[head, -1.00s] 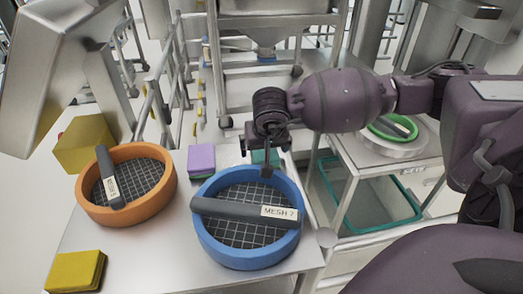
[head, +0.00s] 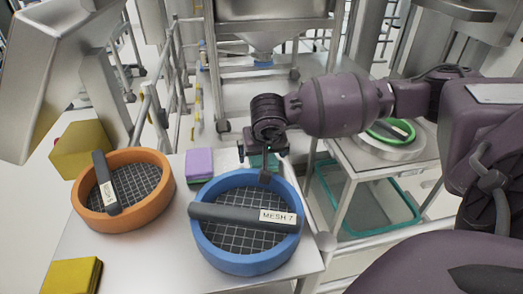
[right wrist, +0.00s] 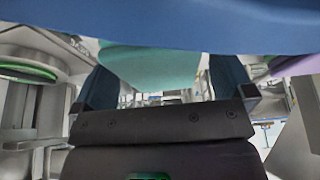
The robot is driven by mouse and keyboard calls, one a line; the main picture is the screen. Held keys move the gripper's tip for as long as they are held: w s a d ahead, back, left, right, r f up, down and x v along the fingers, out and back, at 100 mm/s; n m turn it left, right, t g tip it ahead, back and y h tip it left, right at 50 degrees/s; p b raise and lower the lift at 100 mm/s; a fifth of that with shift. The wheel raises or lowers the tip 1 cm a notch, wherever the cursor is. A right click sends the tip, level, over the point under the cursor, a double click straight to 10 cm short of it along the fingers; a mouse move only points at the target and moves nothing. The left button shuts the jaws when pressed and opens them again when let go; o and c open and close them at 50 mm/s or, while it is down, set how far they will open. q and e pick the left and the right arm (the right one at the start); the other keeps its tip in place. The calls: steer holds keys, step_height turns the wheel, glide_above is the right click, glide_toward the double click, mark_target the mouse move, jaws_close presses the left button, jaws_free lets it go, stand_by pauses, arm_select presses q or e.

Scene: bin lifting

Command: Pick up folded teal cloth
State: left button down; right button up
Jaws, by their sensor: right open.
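The folded teal cloth (head: 256,161) lies on the steel table just behind the blue mesh sieve, mostly hidden by my right gripper (head: 265,172). In the right wrist view the teal cloth (right wrist: 150,66) shows between the two dark fingers of the right gripper (right wrist: 163,85), which are wide apart. The fingers are at the cloth, with one on each side in that view. I cannot tell whether they touch it. My left gripper is not in view.
The blue sieve (head: 215,251) stands close in front of the gripper and fills the top of the wrist view. A purple cloth (head: 199,165) lies left of the teal one. An orange sieve (head: 128,222) and a yellow cloth (head: 72,275) are further left. A side cart (head: 345,160) stands right.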

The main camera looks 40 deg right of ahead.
steer(key=c, duration=1)
steer(key=shift+o, duration=0.2)
steer(key=shift+r, duration=0.1)
steer(key=shift+r, duration=0.25)
step_height(320, 180, up, 20)
steer(key=p, duration=0.3)
